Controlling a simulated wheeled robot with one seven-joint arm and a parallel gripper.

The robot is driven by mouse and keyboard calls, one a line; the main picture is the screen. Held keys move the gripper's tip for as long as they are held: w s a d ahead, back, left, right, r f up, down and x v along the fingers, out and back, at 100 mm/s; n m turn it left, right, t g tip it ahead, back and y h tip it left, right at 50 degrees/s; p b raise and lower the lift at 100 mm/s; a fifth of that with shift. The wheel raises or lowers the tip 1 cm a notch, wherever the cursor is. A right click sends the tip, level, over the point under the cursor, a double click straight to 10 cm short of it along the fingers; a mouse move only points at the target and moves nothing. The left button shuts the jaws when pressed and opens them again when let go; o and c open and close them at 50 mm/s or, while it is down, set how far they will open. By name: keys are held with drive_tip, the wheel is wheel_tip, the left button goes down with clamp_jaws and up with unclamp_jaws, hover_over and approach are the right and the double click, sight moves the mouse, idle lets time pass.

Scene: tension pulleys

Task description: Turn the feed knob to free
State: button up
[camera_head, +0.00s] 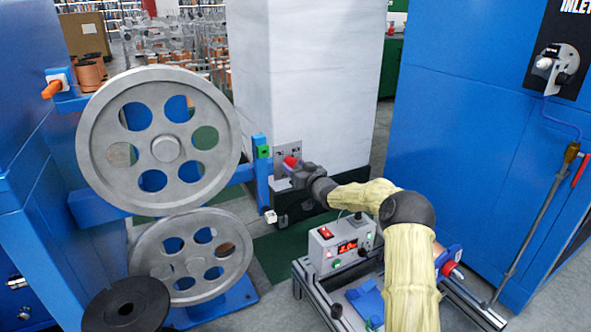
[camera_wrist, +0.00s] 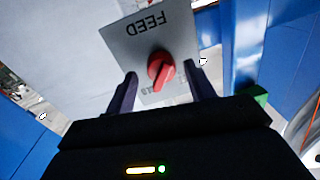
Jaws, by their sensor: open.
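The red feed knob (camera_wrist: 161,71) sits on a grey plate (camera_wrist: 131,47) marked FEED, which appears upside down in the wrist view. The knob's raised grip is tilted in that view. Smaller lettering below the knob is partly hidden and unreadable. My gripper (camera_wrist: 160,72) is open, with one dark finger on each side of the knob; I cannot tell whether either finger touches it. In the head view the red knob (camera_head: 291,161) shows on the plate (camera_head: 289,147) fixed by the white column, with my gripper (camera_head: 297,168) right at it.
A blue post with a green box (camera_head: 263,151) stands just left of the plate. Two large grey pulleys (camera_head: 108,167) are further left. A control box (camera_head: 340,243) with a red display stands below my arm. A blue cabinet (camera_head: 470,150) is at right.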

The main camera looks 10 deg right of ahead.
drive_tip(key=shift+a, duration=0.15)
drive_tip(key=shift+w, duration=0.1)
drive_tip(key=c, duration=1)
drive_tip(key=shift+o, duration=0.2)
